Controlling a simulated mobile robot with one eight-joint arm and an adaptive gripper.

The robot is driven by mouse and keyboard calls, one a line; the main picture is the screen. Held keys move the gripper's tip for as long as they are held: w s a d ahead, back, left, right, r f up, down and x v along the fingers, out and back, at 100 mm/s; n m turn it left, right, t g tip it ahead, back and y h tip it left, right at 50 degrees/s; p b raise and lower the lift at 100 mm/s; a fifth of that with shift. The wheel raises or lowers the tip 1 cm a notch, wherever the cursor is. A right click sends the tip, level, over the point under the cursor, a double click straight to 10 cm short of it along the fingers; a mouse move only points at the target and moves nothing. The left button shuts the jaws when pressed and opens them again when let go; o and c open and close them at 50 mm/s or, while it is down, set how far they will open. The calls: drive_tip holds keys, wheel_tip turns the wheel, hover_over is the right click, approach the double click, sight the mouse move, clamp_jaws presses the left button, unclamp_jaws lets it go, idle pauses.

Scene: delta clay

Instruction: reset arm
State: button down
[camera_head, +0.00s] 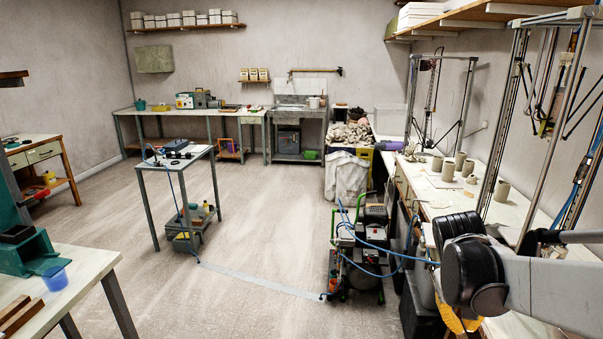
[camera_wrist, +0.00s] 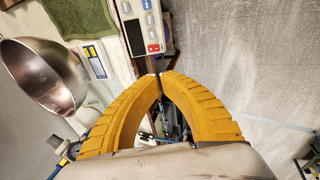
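My gripper (camera_wrist: 159,76) has two ribbed yellow fingers that arch together, and their tips meet at the middle of the wrist view. Nothing shows between the tips. In the head view only a yellow part of my gripper (camera_head: 455,318) shows at the lower right, mostly hidden below my black and grey arm. My arm reaches in from the right edge, beside the right-hand bench.
The wrist view shows a shiny metal bowl (camera_wrist: 43,75), a control panel (camera_wrist: 141,28) and a green cloth (camera_wrist: 82,18) close by. Clay pots (camera_head: 448,170) stand on the right bench (camera_head: 432,200). A compressor (camera_head: 358,255) stands left of it. The middle floor is mostly clear.

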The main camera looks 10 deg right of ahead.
drive_tip(key=s+a+r+n+t+y, duration=0.1)
drive_tip(key=s+a+r+t+y, duration=0.1)
drive_tip(key=a, duration=0.8)
drive_tip(key=s+a+r+n+t+y, duration=0.1)
drive_tip(key=s+a+t, duration=0.3)
drive_tip(key=a, duration=0.5)
drive_tip(key=shift+s+a+r+t+y+b, duration=0.3)
drive_tip(key=shift+s+a+r+y+b, duration=0.15)
drive_tip(key=shift+s, duration=0.25)
drive_tip(key=shift+d, duration=0.1)
